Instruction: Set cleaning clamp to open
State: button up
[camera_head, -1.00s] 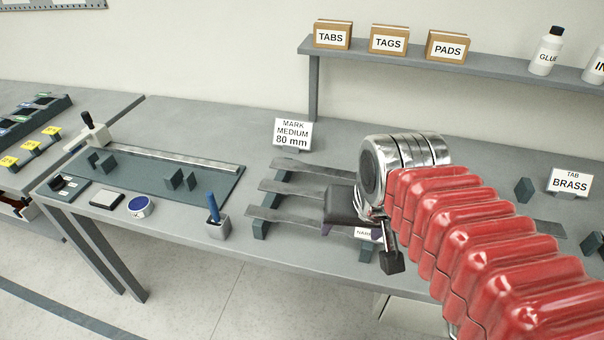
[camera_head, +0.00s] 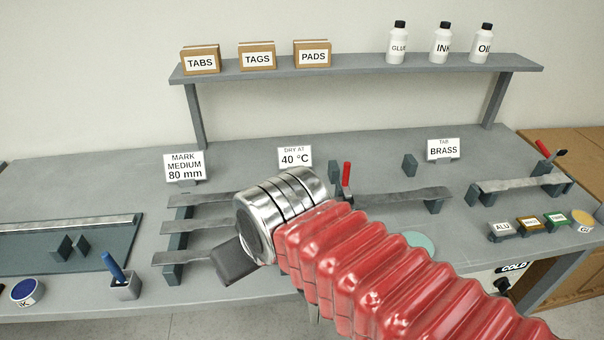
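A red upright handle (camera_head: 347,173) stands on the bench beside a grey metal strip (camera_head: 395,196) that lies on dark supports. A second red handle (camera_head: 542,148), tilted, stands at the right by another strip (camera_head: 520,184). No label shows which of these is the cleaning clamp. The lower part of the first handle is partly hidden by my arm. My gripper (camera_head: 235,262) shows as a dark part at the end of my silver wrist, in front of the left strips. Its fingertips are not clear, and I see nothing held in it.
Several grey strips (camera_head: 205,228) lie on a dark rack at the left. A sign reading DRY AT 40 °C (camera_head: 295,157) stands behind my wrist. A shelf (camera_head: 360,72) with boxes and bottles runs along the back. Small labelled blocks (camera_head: 530,223) sit at the right front.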

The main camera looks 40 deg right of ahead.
aim_at(349, 198)
jog(key=z, duration=1.3)
jog(key=i, duration=0.4)
jog(key=u, duration=0.8)
